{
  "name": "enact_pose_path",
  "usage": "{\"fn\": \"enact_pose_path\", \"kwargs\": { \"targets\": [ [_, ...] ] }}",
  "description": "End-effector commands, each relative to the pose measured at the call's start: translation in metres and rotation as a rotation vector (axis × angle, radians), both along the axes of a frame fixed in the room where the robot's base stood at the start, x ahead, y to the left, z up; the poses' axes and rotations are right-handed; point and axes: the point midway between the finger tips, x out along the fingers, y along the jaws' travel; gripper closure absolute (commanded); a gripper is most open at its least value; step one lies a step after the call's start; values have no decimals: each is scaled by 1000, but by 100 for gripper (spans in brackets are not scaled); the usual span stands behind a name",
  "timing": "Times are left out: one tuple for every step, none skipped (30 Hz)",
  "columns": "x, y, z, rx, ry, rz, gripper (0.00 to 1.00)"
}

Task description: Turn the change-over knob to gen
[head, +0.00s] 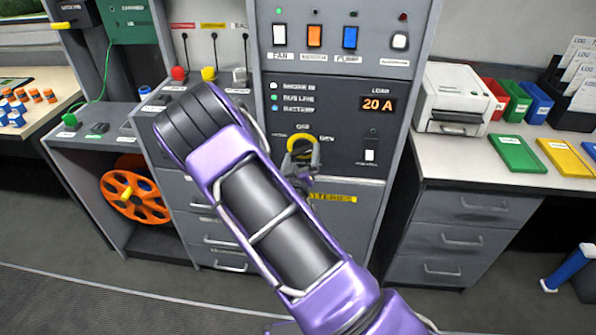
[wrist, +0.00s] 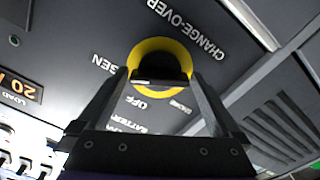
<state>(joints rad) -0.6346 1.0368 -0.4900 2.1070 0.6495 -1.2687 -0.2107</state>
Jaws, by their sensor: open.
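The change-over knob is a dark knob (wrist: 158,66) inside a yellow ring (wrist: 161,44) on the grey panel. The ring also shows in the head view (head: 293,141), on the panel below the 20 A readout. My gripper (wrist: 158,84) is open, one finger on each side of the knob. I cannot tell whether the fingers touch it. In the head view my gripper (head: 302,162) covers the lower part of the ring. The GEN label (head: 326,138) is right of the knob there, with OFF above. The knob's pointing direction is hidden by the fingers.
A white switch (head: 369,155) sits right of the knob. Coloured push switches (head: 314,36) line the panel above. A yellow label strip (head: 338,198) lies below. A white printer (head: 453,98) stands on the right counter; an orange reel (head: 125,207) is at lower left.

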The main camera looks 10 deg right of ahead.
Motion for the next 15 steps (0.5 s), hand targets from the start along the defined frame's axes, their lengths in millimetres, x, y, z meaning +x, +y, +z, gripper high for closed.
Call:
{"fn": "enact_pose_path", "kwargs": {
  "targets": [
    [-6, 3, 0, 1, 2, 2, 0],
    [-10, 4, 0, 0, 4, 3, 0],
    [-17, 7, 0, 0, 3, 3, 0],
    [-23, 8, 0, 0, 3, 2, 0],
    [-29, 11, 0, 0, 4, 3, 0],
    [-38, 14, 0, 0, 4, 3, 0],
    [-45, 16, 0, 0, 4, 3, 0],
    [-52, 18, 0, 0, 3, 3, 0],
    [-62, 22, 0, 0, 5, 4, 0],
    [-69, 23, 0, 0, 4, 3, 0],
    [-76, 26, 0, -1, 5, 3, 0],
    [-86, 29, 0, -1, 4, 4, 0],
    [-93, 31, -1, -1, 5, 3, 0],
    [-100, 33, 0, -1, 5, 3, 0],
    [-109, 37, 0, 0, 4, 5, 0]
  ]
}}
